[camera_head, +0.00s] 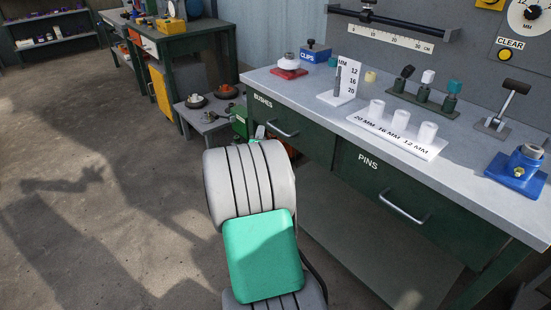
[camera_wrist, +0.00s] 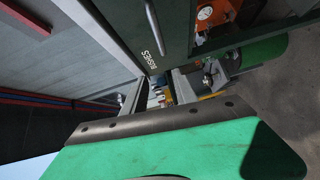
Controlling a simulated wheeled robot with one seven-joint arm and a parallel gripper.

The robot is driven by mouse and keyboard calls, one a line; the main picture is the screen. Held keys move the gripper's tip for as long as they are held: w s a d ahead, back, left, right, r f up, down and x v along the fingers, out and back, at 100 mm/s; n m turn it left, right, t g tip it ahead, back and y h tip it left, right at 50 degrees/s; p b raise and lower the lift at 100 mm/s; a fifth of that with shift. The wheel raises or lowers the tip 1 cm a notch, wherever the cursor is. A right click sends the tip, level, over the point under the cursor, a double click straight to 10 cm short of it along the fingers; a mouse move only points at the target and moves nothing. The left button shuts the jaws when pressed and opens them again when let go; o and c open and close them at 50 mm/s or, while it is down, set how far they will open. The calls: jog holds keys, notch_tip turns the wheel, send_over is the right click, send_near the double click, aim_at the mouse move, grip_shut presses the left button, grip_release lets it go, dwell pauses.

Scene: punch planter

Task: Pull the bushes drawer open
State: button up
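The bushes drawer (camera_head: 300,138) is dark green, in the left part of the bench front, with a white BUSHES label and a silver bar handle (camera_head: 283,131). Its front looks flush with the bench. In the wrist view the drawer front (camera_wrist: 125,25) stands ahead, with its handle (camera_wrist: 152,28) at the top. My gripper (camera_wrist: 158,84) shows two fingers apart with nothing between them, short of the handle and not touching it. In the head view my arm hides most of the gripper.
The pins drawer (camera_head: 370,192) is to the right in the same bench. The bench top (camera_head: 300,95) holds a white bush rack (camera_head: 398,130) and a blue fixture (camera_head: 517,172). A low side table (camera_head: 208,121) stands left of the bench. Floor at left is clear.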

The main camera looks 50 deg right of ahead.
aim_at(276, 128)
jog(key=s+d+f+n+h+b, duration=0.2)
jog(key=s+d+f, duration=0.1)
jog(key=d+f, duration=0.1)
jog(key=shift+t, duration=0.4)
jog(key=x, duration=0.5)
jog(key=r+x, duration=0.1)
jog(key=x, duration=0.1)
jog(key=shift+w+d+r, duration=0.1)
jog(key=shift+w+d, duration=0.05)
jog(key=shift+w, duration=0.15)
jog(key=shift+c, duration=0.4)
grip_shut()
